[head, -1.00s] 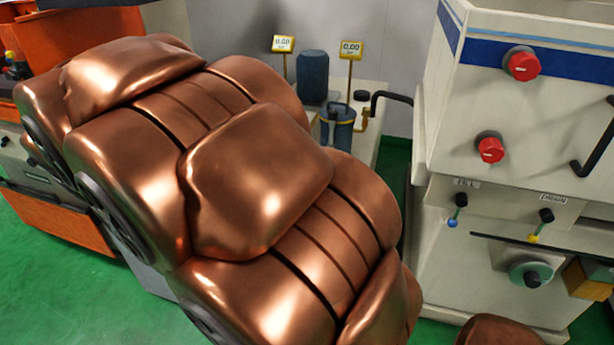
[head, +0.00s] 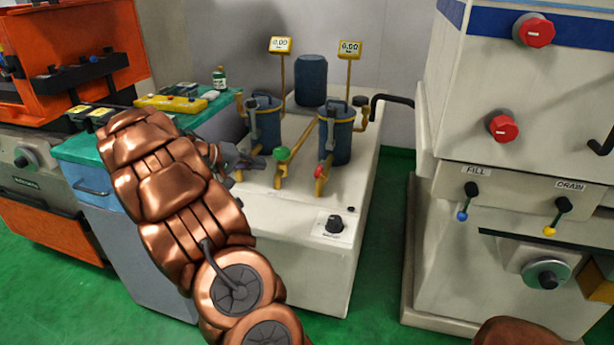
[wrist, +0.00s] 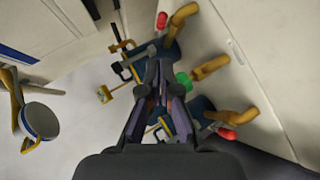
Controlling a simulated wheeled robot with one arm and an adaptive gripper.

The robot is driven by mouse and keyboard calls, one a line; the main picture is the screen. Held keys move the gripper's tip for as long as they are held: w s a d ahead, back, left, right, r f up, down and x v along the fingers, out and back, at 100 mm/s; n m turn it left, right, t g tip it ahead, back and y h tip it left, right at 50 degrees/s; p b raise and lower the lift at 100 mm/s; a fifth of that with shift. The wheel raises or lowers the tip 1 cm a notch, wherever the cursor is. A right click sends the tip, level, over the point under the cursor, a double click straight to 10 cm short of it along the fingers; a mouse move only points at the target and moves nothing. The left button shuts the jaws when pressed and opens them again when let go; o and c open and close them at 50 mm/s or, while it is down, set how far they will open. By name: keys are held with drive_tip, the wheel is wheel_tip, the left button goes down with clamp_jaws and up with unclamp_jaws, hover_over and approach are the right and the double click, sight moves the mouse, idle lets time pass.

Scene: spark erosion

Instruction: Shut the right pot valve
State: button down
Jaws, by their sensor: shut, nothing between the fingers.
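Two blue pots with yellow fittings stand on a white bench. The right pot (head: 337,140) has a valve with a red handle (head: 320,172) on a yellow pipe at its front; this red handle also shows near the top of the wrist view (wrist: 161,20). The left pot (head: 264,115) is partly behind my gripper (head: 262,163). My gripper is shut and empty, in front of the left pot and left of the right valve, apart from it. In the wrist view its fingers (wrist: 158,78) point between the pots, near a green handle (wrist: 183,80).
The green-handled valve (head: 282,155) stands between my gripper and the right valve. Another red handle (wrist: 227,133) is by the left pot. A black knob (head: 334,223) is on the bench front. A white machine (head: 440,270) stands to the right, across a green floor gap.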

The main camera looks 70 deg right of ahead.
sight(320, 171)
drive_tip(key=d+f+m+g+h+b, duration=0.1)
drive_tip(key=d+f, duration=0.3)
drive_tip(key=d, duration=0.3)
drive_tip(key=shift+w+d, duration=0.4)
drive_tip(key=s+a+x, duration=0.1)
drive_tip(key=s+x, duration=0.1)
drive_tip(key=x, duration=1.1)
drive_tip(key=shift+a+f+p, duration=0.3)
drive_tip(key=shift+a, duration=0.1)
